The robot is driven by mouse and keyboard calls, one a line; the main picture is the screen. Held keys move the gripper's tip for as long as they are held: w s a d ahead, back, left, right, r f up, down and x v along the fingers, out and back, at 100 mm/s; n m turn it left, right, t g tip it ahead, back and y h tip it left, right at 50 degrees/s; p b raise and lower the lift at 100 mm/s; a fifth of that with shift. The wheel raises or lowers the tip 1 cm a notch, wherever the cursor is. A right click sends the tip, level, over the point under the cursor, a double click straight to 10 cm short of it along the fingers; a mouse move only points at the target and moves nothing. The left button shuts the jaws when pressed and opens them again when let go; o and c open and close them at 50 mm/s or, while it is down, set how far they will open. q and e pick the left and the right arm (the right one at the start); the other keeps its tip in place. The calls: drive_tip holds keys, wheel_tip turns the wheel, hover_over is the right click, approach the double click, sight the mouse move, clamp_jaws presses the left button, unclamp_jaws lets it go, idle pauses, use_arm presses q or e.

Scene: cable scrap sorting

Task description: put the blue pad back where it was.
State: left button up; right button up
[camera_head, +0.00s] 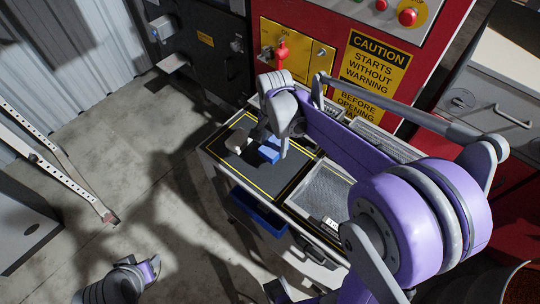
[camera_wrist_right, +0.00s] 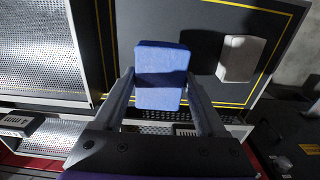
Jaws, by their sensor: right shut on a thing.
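The blue pad (camera_head: 269,150) is a small rounded block over the dark mat (camera_head: 226,166) with a yellow border line. My right gripper (camera_head: 274,142) reaches down from above and is shut on the blue pad. In the right wrist view the blue pad (camera_wrist_right: 161,65) sits between the two fingers of my right gripper (camera_wrist_right: 160,88), with a dark shadow on the mat beside it. The pad's height above the mat is hard to judge. A pale grey block (camera_head: 239,141) lies near it on the mat; it also shows in the wrist view (camera_wrist_right: 240,58).
A metal mesh tray (camera_head: 322,196) stands right of the mat on the cart. A blue bin (camera_head: 258,212) hangs at the cart's front. A red machine with a yellow caution sign (camera_head: 376,62) and a red switch (camera_head: 281,52) stands close behind. Concrete floor lies open at left.

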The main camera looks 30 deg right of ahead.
sight(275, 147)
drive_tip(key=f, duration=0.3)
drive_tip(key=shift+s, duration=0.25)
drive_tip(key=shift+f, duration=2.35)
drive_tip(key=o, duration=1.1)
drive_tip(key=shift+o, duration=0.2)
